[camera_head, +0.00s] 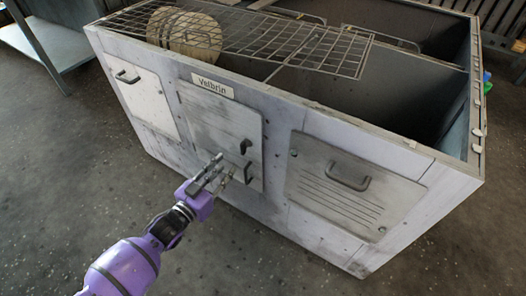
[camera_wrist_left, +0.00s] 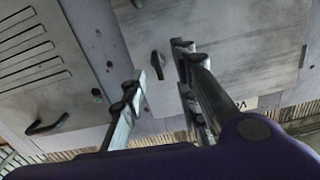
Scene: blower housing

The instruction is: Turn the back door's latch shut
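The middle door (camera_head: 222,125) is a pale, worn panel under a "Velbrin" plate; it looks flush with the housing front. A small dark latch (camera_head: 245,146) sits near its right edge, with a dark handle (camera_head: 248,172) below it. The pictures do not mark which door is the back one. My left gripper (camera_head: 222,170) is in front of this door, left of the handle. In the left wrist view the left gripper (camera_wrist_left: 160,72) has its fingers apart and empty, with the latch (camera_wrist_left: 157,64) showing between the fingertips, upright. Contact cannot be told. My right gripper is not seen.
A slotted panel (camera_head: 345,190) is right, a plain panel (camera_head: 143,92) left. The floor in front is clear.

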